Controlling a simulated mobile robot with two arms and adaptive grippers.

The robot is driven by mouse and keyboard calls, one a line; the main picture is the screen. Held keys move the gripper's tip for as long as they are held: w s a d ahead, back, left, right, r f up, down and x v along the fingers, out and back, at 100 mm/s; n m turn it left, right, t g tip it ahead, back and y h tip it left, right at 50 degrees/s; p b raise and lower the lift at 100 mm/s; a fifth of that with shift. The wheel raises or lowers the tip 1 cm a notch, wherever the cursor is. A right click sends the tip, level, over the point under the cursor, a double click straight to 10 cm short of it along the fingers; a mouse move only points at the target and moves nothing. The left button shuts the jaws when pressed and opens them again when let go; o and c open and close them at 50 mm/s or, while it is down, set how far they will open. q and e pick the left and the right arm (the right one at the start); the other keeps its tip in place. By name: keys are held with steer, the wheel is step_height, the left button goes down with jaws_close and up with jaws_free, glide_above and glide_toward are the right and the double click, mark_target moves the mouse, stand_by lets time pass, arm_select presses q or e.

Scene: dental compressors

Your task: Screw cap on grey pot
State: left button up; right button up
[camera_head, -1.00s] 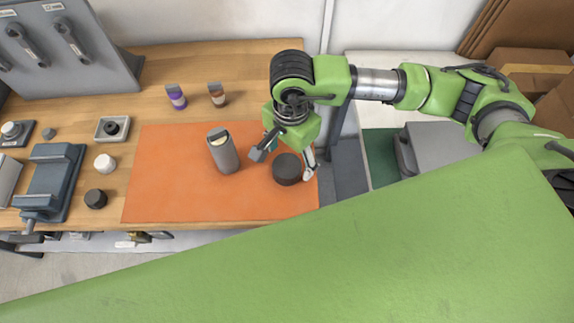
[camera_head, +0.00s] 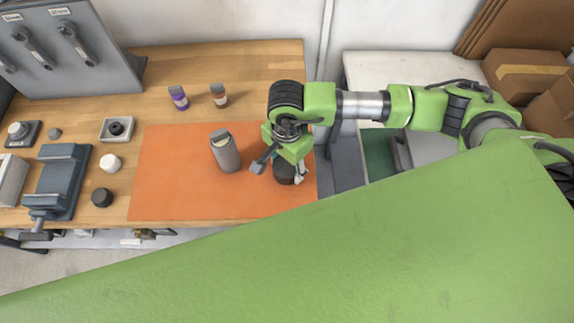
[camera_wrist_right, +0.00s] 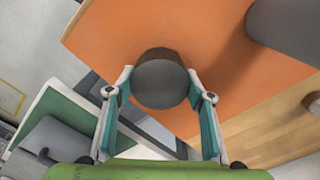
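The grey pot (camera_head: 226,154) stands upright on the orange mat, with a pale patch and a darker grey piece at its top. It also shows in the wrist view (camera_wrist_right: 285,28), cut off at the upper right. A dark round cap (camera_head: 286,172) rests on the mat to the right of the pot. In the wrist view the cap (camera_wrist_right: 162,84) has a flat grey top and a brownish side. My right gripper (camera_head: 278,172) is over the cap with fingers spread, one on each side. Any finger contact is unclear. My left gripper is not in view.
The orange mat (camera_head: 180,190) covers the middle of the wooden bench. Two small bottles (camera_head: 179,97) (camera_head: 219,95) stand behind it. A vise (camera_head: 58,180), a white cap (camera_head: 110,162), a black cap (camera_head: 102,197) and a small tray (camera_head: 116,130) are on the left.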

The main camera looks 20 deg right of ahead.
stand_by(0.3)
steer(key=shift+w+r, duration=0.1)
steer(key=shift+r, duration=0.55)
arm_select(q)
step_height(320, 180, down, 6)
steer(key=b, duration=0.6)
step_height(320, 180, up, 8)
steer(key=p, duration=0.8)
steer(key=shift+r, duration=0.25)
arm_select(e)
steer(key=s+r, duration=1.1)
steer(key=s, duration=0.3)
steer(key=shift+a+r, duration=0.15)
steer(key=shift+r, duration=0.2)
steer(key=shift+s, duration=0.1)
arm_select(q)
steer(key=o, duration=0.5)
